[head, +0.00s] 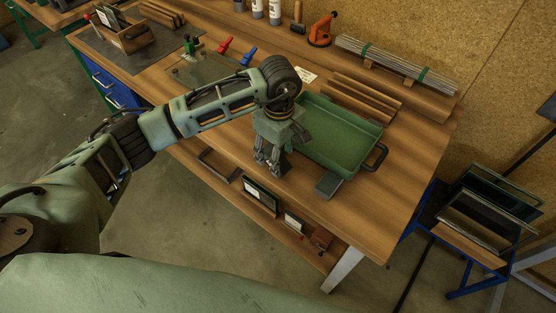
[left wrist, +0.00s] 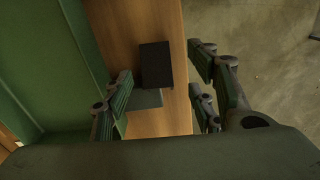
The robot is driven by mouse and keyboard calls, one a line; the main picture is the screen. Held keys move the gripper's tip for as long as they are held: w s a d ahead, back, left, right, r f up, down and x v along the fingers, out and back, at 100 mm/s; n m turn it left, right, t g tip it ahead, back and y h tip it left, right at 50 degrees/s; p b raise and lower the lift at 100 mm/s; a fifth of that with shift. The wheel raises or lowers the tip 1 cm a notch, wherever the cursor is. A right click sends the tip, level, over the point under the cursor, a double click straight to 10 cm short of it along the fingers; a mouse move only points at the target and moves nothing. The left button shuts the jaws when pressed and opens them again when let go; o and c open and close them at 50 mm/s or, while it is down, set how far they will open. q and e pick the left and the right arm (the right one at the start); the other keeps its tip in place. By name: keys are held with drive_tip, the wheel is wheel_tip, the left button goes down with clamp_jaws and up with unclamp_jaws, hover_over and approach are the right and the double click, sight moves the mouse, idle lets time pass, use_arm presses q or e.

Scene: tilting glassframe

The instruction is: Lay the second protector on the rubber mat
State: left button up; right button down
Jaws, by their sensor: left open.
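My left gripper (head: 269,167) points down over the bench, just left of the green tray; in the left wrist view its fingers (left wrist: 165,105) are apart. A dark block (left wrist: 156,65), probably a protector, shows on the bench wood ahead of the fingers. A grey-green piece (left wrist: 147,98) lies below it in the picture, and I cannot tell whether the two are one thing. In the head view a grey block (head: 327,185) lies by the tray's near corner. A dark flat mat (head: 108,48) lies at the bench's far left. My right gripper is not in view.
The green tray (head: 318,147) stands close beside the gripper, with wooden strips (head: 360,98) behind it. A wooden crate (head: 128,40) stands on the mat. Clamps (head: 225,44) and a suction tool (head: 321,30) lie behind the arm. A rack with panes (head: 490,220) stands at right.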

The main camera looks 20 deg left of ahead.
sight(281, 161)
use_arm(q)
drive_tip(key=f, duration=0.1)
drive_tip(key=f+p, duration=0.1)
drive_tip(key=f, duration=0.1)
drive_tip(key=f+p, duration=0.1)
drive_tip(key=shift+d+f, duration=0.25)
drive_tip(key=shift+w+f, duration=0.1)
drive_tip(key=shift+f, duration=0.2)
drive_tip(key=c, duration=1)
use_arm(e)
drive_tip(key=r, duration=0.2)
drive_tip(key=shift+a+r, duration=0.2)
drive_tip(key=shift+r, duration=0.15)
